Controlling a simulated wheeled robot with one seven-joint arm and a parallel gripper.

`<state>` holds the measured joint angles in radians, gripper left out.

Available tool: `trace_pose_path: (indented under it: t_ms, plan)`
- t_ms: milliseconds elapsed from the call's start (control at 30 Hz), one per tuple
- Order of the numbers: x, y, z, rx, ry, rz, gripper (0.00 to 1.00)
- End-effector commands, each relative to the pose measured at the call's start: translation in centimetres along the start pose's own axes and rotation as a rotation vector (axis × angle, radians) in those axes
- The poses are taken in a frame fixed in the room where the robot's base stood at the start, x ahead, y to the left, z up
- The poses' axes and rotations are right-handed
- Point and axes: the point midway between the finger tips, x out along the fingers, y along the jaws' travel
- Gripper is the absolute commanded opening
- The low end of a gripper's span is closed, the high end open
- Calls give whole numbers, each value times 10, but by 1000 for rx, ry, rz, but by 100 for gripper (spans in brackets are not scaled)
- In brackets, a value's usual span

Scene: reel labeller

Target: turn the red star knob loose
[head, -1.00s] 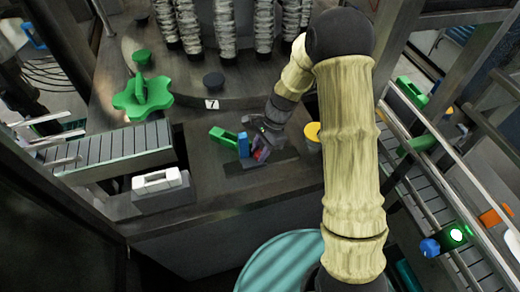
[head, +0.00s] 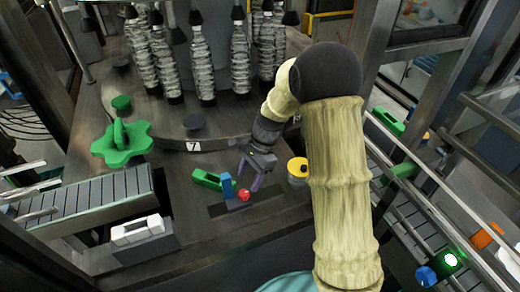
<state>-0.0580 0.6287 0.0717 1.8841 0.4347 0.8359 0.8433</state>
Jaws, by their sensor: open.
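The red star knob (head: 243,195) is small and sits on the dark plate (head: 270,198) on the machine's table, just right of a blue block (head: 227,186). My gripper (head: 250,182) is open, with its jaws pointing down just above and behind the knob. The fingers look apart from the knob, though the exact gap is hard to judge. Nothing shows between the jaws.
A green block (head: 208,179) lies left of the blue block. A yellow-topped cylinder (head: 298,168) stands close right of my gripper. Conveyors run at both sides.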

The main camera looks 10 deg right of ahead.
Motion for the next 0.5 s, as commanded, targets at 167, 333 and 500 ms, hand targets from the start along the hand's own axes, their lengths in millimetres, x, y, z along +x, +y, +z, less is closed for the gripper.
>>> trace_pose_path:
  t_ms: [167,333,500]
  plan:
    - [-35,-1,-1,-2,3,-5,52]
    - [-70,-1,-1,0,2,-5,52]
    - [-100,-1,-1,-1,2,-4,52]
